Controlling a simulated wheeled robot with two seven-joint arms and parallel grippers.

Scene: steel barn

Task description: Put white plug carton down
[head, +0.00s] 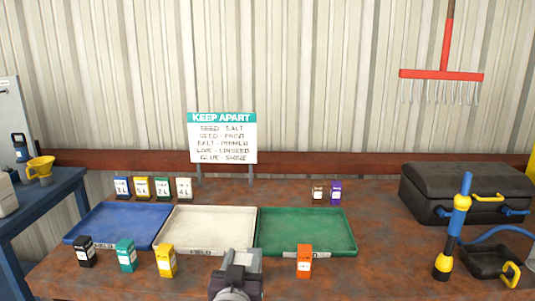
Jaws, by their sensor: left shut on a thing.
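My left gripper (243,256) is at the bottom middle, just in front of the white tray (208,247). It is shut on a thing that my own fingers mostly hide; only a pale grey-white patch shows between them. I take this to be the white plug carton, but its faces and label cannot be made out. A small white carton with a dark top (184,188) stands in the back row behind the trays. My right gripper is not in view.
A blue tray (118,225) and green tray (306,230) flank the white one. Black (86,252), teal (126,256), yellow (167,261) and orange (304,261) cartons stand in front. A sign (222,138) stands behind. A toolbox (455,192) and blue-yellow tool (453,225) are right.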

